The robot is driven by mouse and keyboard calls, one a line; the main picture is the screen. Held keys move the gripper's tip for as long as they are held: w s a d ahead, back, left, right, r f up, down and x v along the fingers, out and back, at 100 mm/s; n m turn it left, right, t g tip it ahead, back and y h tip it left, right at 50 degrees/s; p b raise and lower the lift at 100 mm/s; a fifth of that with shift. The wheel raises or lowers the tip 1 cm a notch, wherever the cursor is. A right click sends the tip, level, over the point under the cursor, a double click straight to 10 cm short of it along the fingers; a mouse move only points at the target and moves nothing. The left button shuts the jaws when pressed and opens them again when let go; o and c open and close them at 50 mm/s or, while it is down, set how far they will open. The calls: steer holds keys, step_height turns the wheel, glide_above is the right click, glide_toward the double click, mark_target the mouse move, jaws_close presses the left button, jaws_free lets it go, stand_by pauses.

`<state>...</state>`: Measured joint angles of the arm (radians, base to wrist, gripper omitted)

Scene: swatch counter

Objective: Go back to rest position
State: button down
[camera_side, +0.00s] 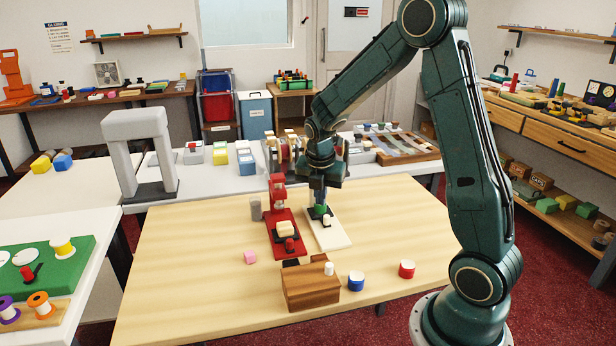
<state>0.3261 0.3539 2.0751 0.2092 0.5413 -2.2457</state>
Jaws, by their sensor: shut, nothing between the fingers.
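My gripper (320,203) points down over the cream board (334,240) on the wooden table (200,262). Its jaws are shut and hold nothing. A green piece (320,210) on a dark pad sits just under the fingertips; I cannot tell whether they touch it. A small white piece (326,220) is in front of the green one. Left of the cream board is a red board (289,248) with a red upright stand (278,190), a cream block (286,228) and a small red piece (290,244).
A brown wooden block (311,291) with a white piece on top stands at the front. Blue (356,283) and red (407,271) white-topped jars stand to its right. A pink cube (250,257) and grey cylinder (256,208) are on the left. A grey arch (140,150) stands behind; the table's left front is clear.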

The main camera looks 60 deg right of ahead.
steer(key=s+a+r+m+t+y, duration=0.2)
steer(key=s+a+r+m+t, duration=0.1)
steer(key=s+a+r+m, duration=1.05)
steer(key=s+a+r+m+t, duration=0.1)
steer(key=s+a+r+m, duration=0.1)
steer(key=s+a+m, duration=0.2)
steer(key=s+m, duration=0.2)
steer(key=m, duration=0.1)
steer(key=shift+a+r+t+y, duration=0.15)
steer(key=shift+r+t+y, duration=0.15)
steer(key=shift+r, duration=0.05)
